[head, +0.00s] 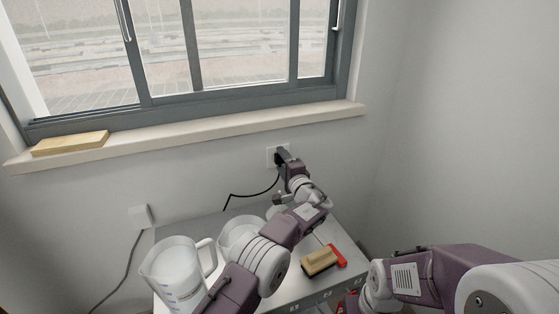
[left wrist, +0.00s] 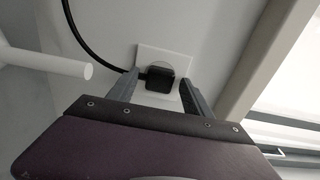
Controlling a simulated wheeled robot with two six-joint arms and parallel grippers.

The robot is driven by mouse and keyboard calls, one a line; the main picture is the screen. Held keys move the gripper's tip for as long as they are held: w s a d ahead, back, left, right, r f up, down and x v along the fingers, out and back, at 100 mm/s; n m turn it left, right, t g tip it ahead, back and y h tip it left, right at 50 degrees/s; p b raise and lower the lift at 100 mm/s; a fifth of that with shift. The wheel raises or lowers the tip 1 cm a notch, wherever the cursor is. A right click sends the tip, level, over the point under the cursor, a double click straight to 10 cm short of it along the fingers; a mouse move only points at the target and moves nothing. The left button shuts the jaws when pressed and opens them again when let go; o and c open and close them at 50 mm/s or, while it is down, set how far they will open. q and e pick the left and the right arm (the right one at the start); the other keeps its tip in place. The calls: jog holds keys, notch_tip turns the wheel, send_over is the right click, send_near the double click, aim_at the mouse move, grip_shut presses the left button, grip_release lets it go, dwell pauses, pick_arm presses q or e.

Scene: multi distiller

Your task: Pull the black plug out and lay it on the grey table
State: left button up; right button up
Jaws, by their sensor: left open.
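The black plug (left wrist: 159,79) sits in a white wall socket plate (left wrist: 172,57), with a black cable (left wrist: 88,47) running from its side. In the head view the plug (head: 281,156) and socket plate (head: 270,157) are on the wall below the window, partly hidden by my left gripper (head: 285,164). In the left wrist view the two fingers of my left gripper (left wrist: 160,92) are apart, one on each side of the plug. I cannot tell whether they touch it. The grey table (head: 241,210) stands below the socket. My right gripper is not visible; only my right arm shows.
Two white jugs, one nearer (head: 178,268) and one behind (head: 241,236), stand on the table's left. A brush with a tan block (head: 318,261) and a red object (head: 338,257) lie at the right.

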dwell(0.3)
pick_arm(q)
jog(key=shift+b, duration=0.5)
grip_shut()
jog(key=shift+s+d+f+b, duration=0.1)
jog(key=shift+s+f+b, duration=0.05)
jog(key=shift+b, duration=0.2)
jog(key=b+v, duration=0.5)
jog(key=shift+s+d+b, duration=0.1)
jog(key=shift+s+b, duration=0.2)
jog(key=shift+b, duration=0.05)
dwell(0.5)
